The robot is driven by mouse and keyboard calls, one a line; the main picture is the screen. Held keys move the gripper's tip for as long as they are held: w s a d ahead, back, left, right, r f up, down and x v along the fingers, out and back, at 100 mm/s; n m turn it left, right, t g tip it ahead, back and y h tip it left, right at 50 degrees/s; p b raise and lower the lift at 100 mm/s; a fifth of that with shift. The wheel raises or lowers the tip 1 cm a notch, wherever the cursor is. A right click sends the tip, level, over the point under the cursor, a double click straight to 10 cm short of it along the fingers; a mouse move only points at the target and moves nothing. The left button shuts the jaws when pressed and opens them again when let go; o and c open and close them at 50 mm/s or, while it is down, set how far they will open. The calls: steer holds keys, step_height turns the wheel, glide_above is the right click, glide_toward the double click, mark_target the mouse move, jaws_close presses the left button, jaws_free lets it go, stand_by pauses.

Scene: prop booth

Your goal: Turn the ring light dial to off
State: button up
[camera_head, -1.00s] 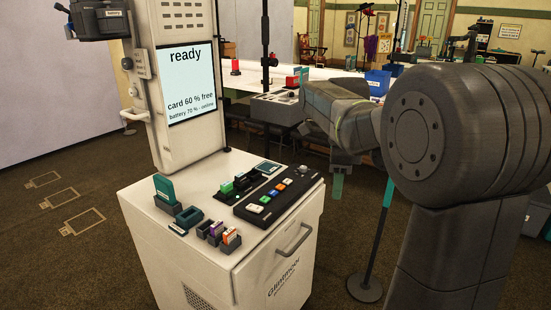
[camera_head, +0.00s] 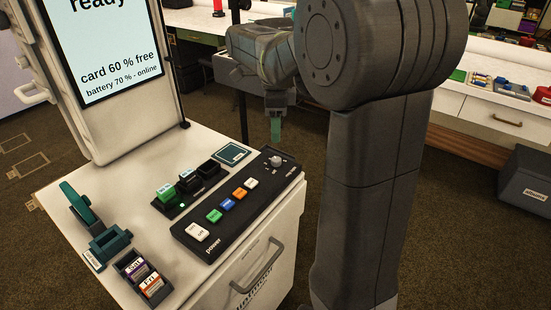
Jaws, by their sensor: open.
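A grey round dial (camera_head: 276,162) sits at the far right end of the black control panel (camera_head: 213,247) on top of the white cabinet. Its small markings are too small to read. My gripper (camera_head: 275,130) hangs pointing down beyond the panel's far end, apart from the dial. Only its teal finger side shows clearly, and the gap between the fingers is hidden at this angle. It holds nothing that I can see. The ring light itself is not recognisable in view.
The panel carries white, green, blue and orange buttons beside the dial. A charger with green batteries (camera_head: 165,192) stands behind it. The screen (camera_head: 104,50) rises behind. A drawer handle (camera_head: 262,266) juts from the front.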

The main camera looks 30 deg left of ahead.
mark_target(276, 159)
steer(key=f, duration=0.3)
steer(key=f+b, duration=0.1)
steer(key=f, duration=0.2)
steer(key=f+b, duration=0.1)
steer(key=f, duration=0.3)
steer(key=shift+w+a, duration=0.1)
steer(key=shift+w, duration=0.15)
steer(key=c, duration=1)
